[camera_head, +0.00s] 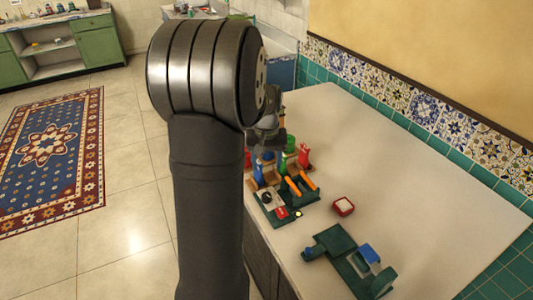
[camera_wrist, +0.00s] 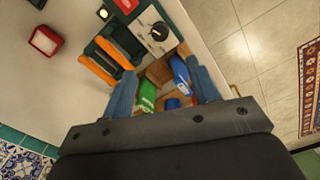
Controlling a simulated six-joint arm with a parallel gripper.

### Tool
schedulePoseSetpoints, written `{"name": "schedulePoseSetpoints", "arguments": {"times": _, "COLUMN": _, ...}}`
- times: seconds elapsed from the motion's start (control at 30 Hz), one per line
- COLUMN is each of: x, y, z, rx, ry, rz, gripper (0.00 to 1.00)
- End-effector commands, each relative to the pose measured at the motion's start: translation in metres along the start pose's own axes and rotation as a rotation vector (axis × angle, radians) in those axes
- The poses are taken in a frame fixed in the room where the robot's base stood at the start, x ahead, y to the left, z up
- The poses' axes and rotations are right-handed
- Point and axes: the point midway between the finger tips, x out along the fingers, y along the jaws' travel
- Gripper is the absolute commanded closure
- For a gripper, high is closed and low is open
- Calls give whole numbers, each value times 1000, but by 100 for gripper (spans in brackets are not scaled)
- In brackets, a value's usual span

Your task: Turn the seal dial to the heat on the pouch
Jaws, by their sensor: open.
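The seal dial (camera_wrist: 159,31) is a dark round knob on a pale panel (camera_wrist: 146,22) of a dark green device, at the top centre of the wrist view. In the head view the dial (camera_head: 265,197) shows just right of my arm. My gripper (camera_wrist: 164,88) is open and empty, with its two blue-grey fingers apart above a wooden holder; the dial lies beyond the fingertips, untouched. The dial's setting is too small to read.
Orange bars (camera_head: 293,186) are beside the dial. The wooden holder (camera_wrist: 164,72) contains green and blue bottles. A red dish (camera_head: 343,206) and a green device with blue part (camera_head: 350,262) stand on the white counter (camera_head: 440,215), which is clear at right.

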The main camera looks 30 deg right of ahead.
Motion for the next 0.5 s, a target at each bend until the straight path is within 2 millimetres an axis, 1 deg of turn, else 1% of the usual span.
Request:
{"name": "schedulePoseSetpoints", "arguments": {"times": 0.03, "x": -9, "y": 0, "z": 0, "rx": 0, "ry": 3, "rz": 1, "gripper": 45}}
{"name": "schedulePoseSetpoints", "arguments": {"times": 0.1, "x": -18, "y": 0, "z": -1, "rx": 0, "ry": 3, "rz": 1, "gripper": 45}}
{"name": "schedulePoseSetpoints", "arguments": {"times": 0.2, "x": -26, "y": 0, "z": 0, "rx": 0, "ry": 1, "rz": 0, "gripper": 45}}
{"name": "schedulePoseSetpoints", "arguments": {"times": 0.3, "x": -30, "y": 0, "z": 0, "rx": 0, "ry": 1, "rz": 0, "gripper": 45}}
{"name": "schedulePoseSetpoints", "arguments": {"times": 0.5, "x": -31, "y": 0, "z": 0, "rx": 0, "ry": 0, "rz": 0, "gripper": 45}}
